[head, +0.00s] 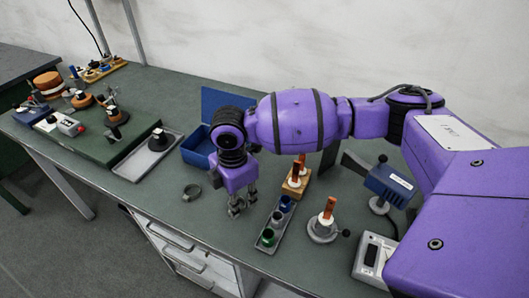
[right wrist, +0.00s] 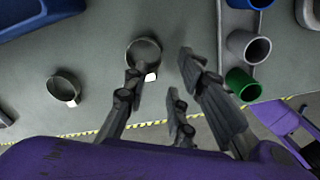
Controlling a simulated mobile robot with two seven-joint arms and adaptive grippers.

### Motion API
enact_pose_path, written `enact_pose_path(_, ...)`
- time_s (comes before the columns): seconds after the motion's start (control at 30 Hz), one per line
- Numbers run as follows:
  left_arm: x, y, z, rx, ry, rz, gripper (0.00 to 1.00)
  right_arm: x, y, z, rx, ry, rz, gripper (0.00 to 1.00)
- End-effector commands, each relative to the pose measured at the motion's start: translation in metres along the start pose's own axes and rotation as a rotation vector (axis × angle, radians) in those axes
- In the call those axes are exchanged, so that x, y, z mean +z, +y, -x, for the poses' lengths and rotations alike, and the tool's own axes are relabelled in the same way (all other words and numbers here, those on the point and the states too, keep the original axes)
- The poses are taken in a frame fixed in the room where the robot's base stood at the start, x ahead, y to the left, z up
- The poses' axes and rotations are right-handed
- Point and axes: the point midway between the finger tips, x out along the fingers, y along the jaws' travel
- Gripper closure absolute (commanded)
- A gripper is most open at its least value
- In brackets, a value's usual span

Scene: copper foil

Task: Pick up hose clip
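A dark grey ring-shaped hose clip (head: 190,197) lies on the green bench left of my right gripper. The right wrist view shows two such clips. One clip (right wrist: 156,60) lies by the tip of the left finger, partly covered by it. The other clip (right wrist: 71,98) lies farther left, apart from the fingers. Both show a small white tab. My right gripper (head: 240,205) points down above the bench. Its fingers (right wrist: 172,85) are spread, with nothing between them. My left gripper is not in view.
A grey tray (head: 262,243) with green, grey and blue cups stands right of the gripper. A blue bin (head: 197,150) is behind it. A round-based stand (head: 322,232) and a meter (head: 374,260) stand farther right.

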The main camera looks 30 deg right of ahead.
Motion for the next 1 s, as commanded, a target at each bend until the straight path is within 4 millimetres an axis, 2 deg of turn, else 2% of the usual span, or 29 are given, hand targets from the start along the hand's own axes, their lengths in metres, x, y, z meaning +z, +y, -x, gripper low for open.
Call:
enact_pose_path(0.1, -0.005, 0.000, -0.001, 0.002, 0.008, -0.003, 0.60, -0.002, -0.002, -0.020, -0.003, 0.001, -0.001, 0.76)
enact_pose_path(0.23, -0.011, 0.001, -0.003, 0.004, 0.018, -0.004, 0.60, -0.001, -0.001, -0.031, 0.000, 0.000, -0.001, 0.76)
enact_pose_path(0.4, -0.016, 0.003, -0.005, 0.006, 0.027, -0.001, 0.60, -0.001, -0.001, -0.031, 0.001, 0.000, 0.000, 0.76)
enact_pose_path(0.6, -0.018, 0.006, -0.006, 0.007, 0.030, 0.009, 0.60, -0.001, 0.000, -0.030, 0.002, 0.000, 0.000, 1.00)
enact_pose_path(1.0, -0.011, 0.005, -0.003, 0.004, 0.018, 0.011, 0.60, -0.001, 0.000, -0.029, 0.003, -0.001, 0.000, 1.00)
